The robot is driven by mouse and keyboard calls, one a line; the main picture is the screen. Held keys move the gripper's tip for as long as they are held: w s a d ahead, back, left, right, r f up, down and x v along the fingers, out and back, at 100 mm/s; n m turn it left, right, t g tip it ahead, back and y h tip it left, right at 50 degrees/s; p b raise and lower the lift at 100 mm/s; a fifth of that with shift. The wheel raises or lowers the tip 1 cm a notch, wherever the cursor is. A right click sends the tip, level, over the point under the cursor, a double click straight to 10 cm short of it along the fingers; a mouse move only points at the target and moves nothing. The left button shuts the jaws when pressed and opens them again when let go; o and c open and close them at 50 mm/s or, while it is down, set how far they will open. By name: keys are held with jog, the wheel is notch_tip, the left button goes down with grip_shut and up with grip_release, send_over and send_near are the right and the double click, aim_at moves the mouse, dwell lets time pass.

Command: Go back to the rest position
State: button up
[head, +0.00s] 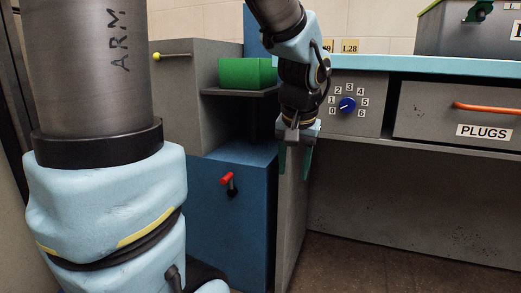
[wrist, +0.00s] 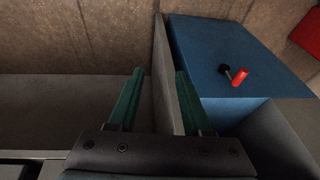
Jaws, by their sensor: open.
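My gripper (head: 295,160) hangs pointing down in front of the bench, near the upright grey panel at its left end. In the wrist view its two green fingers (wrist: 156,100) stand apart with nothing held between them. The edge of the grey panel (wrist: 165,75) shows between and beyond the fingers. No rest position is marked in either view.
A blue cabinet (head: 226,215) with a red-handled lever (head: 228,180) stands left of my gripper. Right are a numbered dial (head: 348,104) and a PLUGS drawer (head: 440,108) with an orange handle. Floor below the bench is clear.

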jog(key=s+a+f+n+g+p, duration=0.1)
jog(key=s+a+f+n, duration=0.1)
jog(key=a+f, duration=0.4)
jog(key=s+a+f+n+g, duration=0.15)
jog(key=a+f, duration=0.25)
jog(key=a, duration=0.4)
notch_tip(320, 180, up, 38)
jog(key=p, duration=3.7)
jog(key=shift+f, duration=0.15)
jog(key=shift+w+m+t, duration=0.1)
jog(key=shift+m+t, duration=0.15)
jog(key=shift+c, duration=0.3)
